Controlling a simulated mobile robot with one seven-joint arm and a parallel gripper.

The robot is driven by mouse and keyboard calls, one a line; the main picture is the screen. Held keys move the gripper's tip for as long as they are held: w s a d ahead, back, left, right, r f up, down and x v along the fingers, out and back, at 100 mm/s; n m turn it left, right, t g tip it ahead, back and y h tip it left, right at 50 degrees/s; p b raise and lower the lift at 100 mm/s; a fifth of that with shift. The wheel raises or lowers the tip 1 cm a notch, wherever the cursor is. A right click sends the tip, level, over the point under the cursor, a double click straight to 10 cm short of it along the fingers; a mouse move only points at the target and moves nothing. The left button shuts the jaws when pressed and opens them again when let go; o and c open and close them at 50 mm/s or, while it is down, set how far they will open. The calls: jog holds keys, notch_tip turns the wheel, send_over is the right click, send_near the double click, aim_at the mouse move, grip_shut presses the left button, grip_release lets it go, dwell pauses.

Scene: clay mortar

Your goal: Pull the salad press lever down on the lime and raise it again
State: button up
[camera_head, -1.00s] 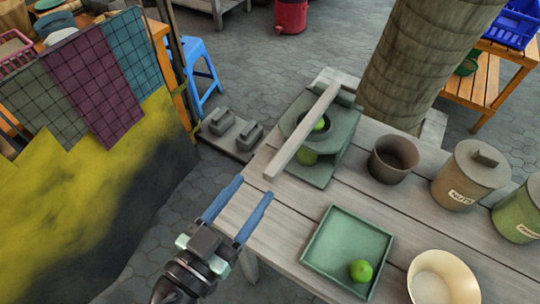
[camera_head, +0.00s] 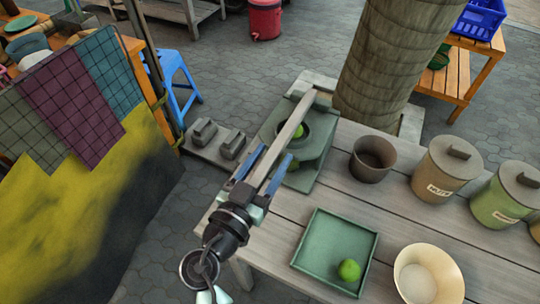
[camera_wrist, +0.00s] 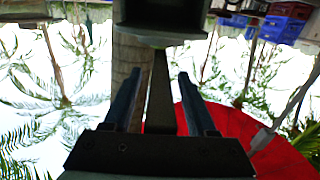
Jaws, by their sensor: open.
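The salad press (camera_head: 311,158) stands at the far left end of the plank table, a grey-green frame with a bowl-like ring. Its long wooden lever (camera_head: 286,130) slants from the back post towards me. A green lime (camera_head: 298,131) shows in the ring beside the lever, partly hidden. My gripper (camera_head: 268,157) is open at the lever's near end, with one blue finger on each side of it. In the wrist view the lever (camera_wrist: 161,95) runs between the two fingers; I cannot tell whether they touch it.
A green tray (camera_head: 312,228) holds another lime (camera_head: 349,270). A brown cup (camera_head: 372,158), a cream bowl (camera_head: 428,275) and lidded canisters (camera_head: 447,170) stand to the right. A thick pillar (camera_head: 392,65) rises behind the table. Cloths (camera_head: 70,105) hang at left.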

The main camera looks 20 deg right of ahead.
grip_shut()
dwell(0.3)
dwell(1.2)
